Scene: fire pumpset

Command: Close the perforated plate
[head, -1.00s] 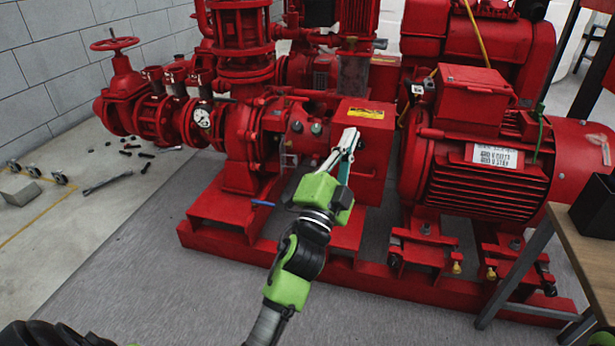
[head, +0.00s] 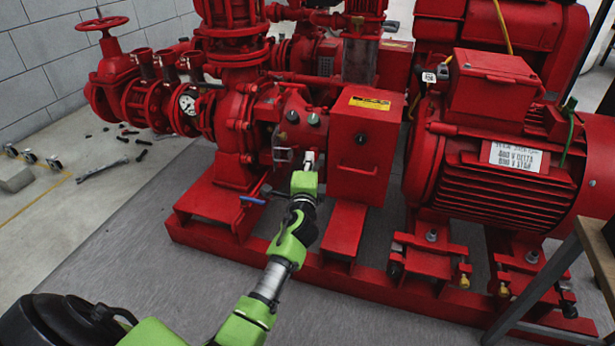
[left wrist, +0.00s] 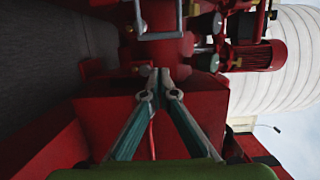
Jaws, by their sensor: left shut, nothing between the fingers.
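A red box-shaped guard (head: 352,165) with a yellow label and a small front handle sits between the pump and the motor. It may be the perforated plate, but I cannot make out any holes. Its front looks flush with its sides. My left gripper (head: 309,158) is in front of the guard's left edge, close to the pump fittings, with shut, empty fingers. In the left wrist view, the fingertips (left wrist: 160,76) meet in front of a red surface (left wrist: 95,115). Contact cannot be told. My right gripper is not in view.
The large red motor (head: 500,170) stands to the right, and the valve with its handwheel (head: 102,25) to the left. A blue-handled lever (head: 253,200) juts out below the pump. A table leg (head: 530,290) is at right. The grey floor (head: 120,250) in front is clear.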

